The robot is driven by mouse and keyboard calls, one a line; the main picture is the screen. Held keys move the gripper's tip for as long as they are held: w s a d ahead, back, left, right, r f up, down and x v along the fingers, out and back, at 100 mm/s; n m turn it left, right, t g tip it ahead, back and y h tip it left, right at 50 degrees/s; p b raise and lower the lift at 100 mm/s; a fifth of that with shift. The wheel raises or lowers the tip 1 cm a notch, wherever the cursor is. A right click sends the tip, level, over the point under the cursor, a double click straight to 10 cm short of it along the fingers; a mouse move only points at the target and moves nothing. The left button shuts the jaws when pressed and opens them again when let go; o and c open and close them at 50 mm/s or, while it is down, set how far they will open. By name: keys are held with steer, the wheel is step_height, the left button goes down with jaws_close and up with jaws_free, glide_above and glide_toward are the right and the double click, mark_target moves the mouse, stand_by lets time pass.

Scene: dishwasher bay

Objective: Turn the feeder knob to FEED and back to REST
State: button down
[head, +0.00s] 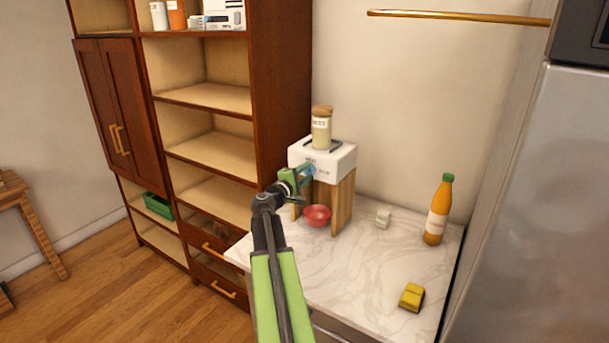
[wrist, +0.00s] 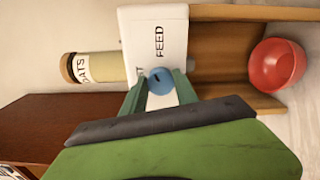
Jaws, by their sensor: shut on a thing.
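The feeder is a white box (head: 335,160) on wooden legs on the marble counter, with an oats jar (head: 321,132) on top. Its round blue knob (wrist: 160,81) is on the front face and has a short dark mark. In the wrist view, which is turned sideways, FEED reads on the white face above the knob. The end of another word, a T, shows to its left; the rest is hidden. My gripper (wrist: 160,86) is shut on the knob, one finger on each side. In the head view my gripper (head: 304,172) partly covers the knob.
A red bowl (head: 317,215) stands under the feeder. A wooden shelf unit (head: 210,150) stands left, a fridge (head: 540,220) right.

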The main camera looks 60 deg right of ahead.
steer(key=m, duration=0.5)
stand_by(0.6)
steer(key=c, duration=0.9)
jaws_free()
steer(key=shift+f, duration=0.1)
steer(key=shift+c, duration=0.2)
steer(key=shift+a, duration=0.3)
steer(key=a, duration=1.6)
steer(key=shift+a, duration=0.35)
